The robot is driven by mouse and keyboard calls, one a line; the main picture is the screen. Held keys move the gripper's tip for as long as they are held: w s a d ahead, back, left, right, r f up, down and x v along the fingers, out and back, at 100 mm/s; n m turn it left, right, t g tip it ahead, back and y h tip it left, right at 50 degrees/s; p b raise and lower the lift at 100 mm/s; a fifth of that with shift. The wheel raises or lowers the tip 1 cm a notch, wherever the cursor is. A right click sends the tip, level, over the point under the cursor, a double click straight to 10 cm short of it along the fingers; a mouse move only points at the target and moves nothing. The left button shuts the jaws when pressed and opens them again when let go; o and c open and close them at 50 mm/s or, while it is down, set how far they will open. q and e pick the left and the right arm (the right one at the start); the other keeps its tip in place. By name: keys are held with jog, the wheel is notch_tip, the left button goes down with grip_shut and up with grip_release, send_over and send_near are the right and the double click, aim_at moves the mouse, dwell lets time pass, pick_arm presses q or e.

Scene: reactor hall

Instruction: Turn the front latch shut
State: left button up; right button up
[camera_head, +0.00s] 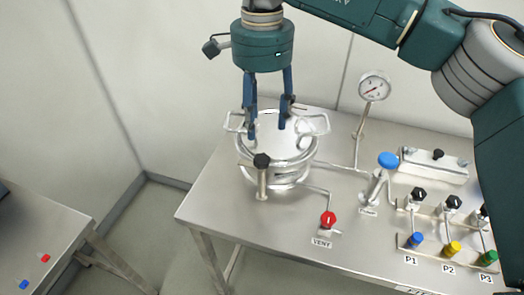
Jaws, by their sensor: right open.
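A round metal vessel (275,180) stands near the left end of the steel table, with a light round lid (268,140) and wire handles on both sides. At its front is an upright metal post with a black knob on top, which looks like the front latch (262,178). Whether the latch is engaged cannot be told. My right gripper (267,132) points down over the lid, its two blue fingers apart with nothing visible between them. It is behind the black knob in the picture; contact with the lid is unclear. My left gripper is out of view.
Right of the vessel are a red VENT knob (328,219), a blue-topped valve (388,161) and a pressure gauge (374,86) on a pipe. Several black and coloured knobs line the table's right part. The table (215,200) is bare at its front left corner.

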aim_at(262, 158)
notch_tip(262, 158, down, 9)
jog(key=p, duration=0.2)
jog(key=shift+s+f+p, duration=0.1)
jog(key=shift+p, duration=0.25)
jog(key=shift+f, duration=0.7)
jog(key=shift+a, duration=0.1)
jog(key=c, duration=1.2)
